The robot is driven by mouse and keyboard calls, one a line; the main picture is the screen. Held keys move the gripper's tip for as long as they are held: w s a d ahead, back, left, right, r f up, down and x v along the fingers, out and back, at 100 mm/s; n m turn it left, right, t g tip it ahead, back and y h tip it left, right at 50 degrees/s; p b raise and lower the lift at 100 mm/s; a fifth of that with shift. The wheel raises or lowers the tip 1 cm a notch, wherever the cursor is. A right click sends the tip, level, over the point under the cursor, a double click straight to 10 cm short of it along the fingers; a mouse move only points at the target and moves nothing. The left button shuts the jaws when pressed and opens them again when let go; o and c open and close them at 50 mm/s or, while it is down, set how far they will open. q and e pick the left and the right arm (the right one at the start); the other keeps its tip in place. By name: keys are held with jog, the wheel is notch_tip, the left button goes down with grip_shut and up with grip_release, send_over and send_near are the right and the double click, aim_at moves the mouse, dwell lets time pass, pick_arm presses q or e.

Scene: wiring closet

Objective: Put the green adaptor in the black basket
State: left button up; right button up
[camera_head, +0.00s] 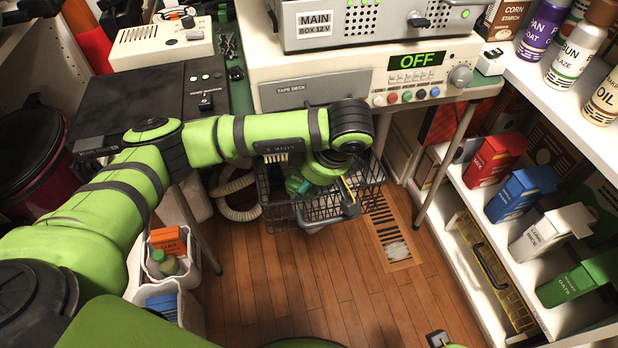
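My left arm reaches in from the left and bends down at its wrist over the black wire basket (372,178). The basket stands below the front of the bench, partly covered by the wrist. My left gripper (328,218) is at the basket's front side; its fingers are foreshortened and I cannot tell whether they are open or shut. A small teal-green piece (297,185) shows beside the wrist; I cannot tell whether it is the green adaptor or part of my wrist. A small part of my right gripper (440,340) shows at the bottom edge, its fingers cut off.
The bench above holds a cream unit (415,88) reading OFF, with a MAIN box (375,22) on top. A white shelf (505,235) with several coloured cartons stands right. White bins (190,300) stand lower left. The wooden floor (300,290) in front is clear.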

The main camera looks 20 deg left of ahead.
pick_arm(q)
jog(key=shift+w+r+g, duration=0.1)
jog(key=shift+r+g, duration=0.05)
jog(key=shift+g, duration=0.15)
jog(key=shift+f, duration=0.3)
jog(key=shift+f+b, duration=0.4)
jog(key=shift+f, duration=0.2)
pick_arm(e)
jog(key=shift+r, duration=0.55)
pick_arm(q)
jog(key=shift+f, duration=0.1)
pick_arm(e)
jog(key=shift+r, duration=0.15)
pick_arm(q)
jog(key=o, duration=1.2)
pick_arm(e)
jog(key=shift+r, duration=0.1)
pick_arm(q)
jog(key=p+v, duration=0.3)
jog(key=v, duration=0.9)
jog(key=shift+d, duration=0.15)
pick_arm(e)
notch_tip(320, 180, down, 9)
jog(key=s, duration=0.1)
jog(key=shift+s+g, duration=0.25)
jog(key=shift+g, duration=0.05)
